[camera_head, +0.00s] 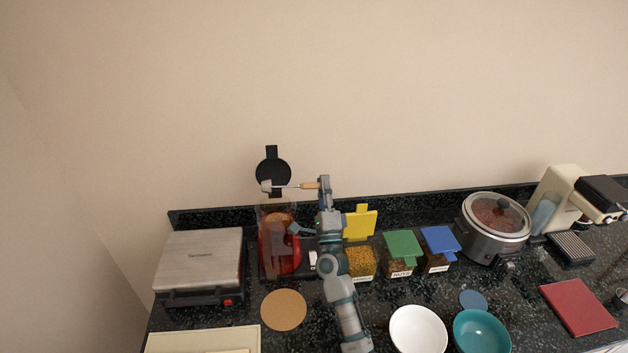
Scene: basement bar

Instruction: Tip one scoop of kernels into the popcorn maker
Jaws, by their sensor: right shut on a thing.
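The popcorn maker (267,250) is red with a clear upper part and stands left of centre on the counter. Its round black lid (272,173) stands raised at the back. My right gripper (323,186) is shut on the wooden handle of a metal scoop (285,187), above and right of the maker. The scoop points left, its small bowl near the maker's top and in front of the lid. I cannot tell whether it holds kernels. The kernel bin (362,264), with its yellow lid raised (360,223), stands right of my arm. My left gripper is out of view.
Bins with green (403,245) and blue (440,241) lids stand to the right, then a slow cooker (480,244). A flat silver appliance (203,255) is at left. A cork mat (284,310), white bowl (418,331) and teal bowl (482,334) lie in front.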

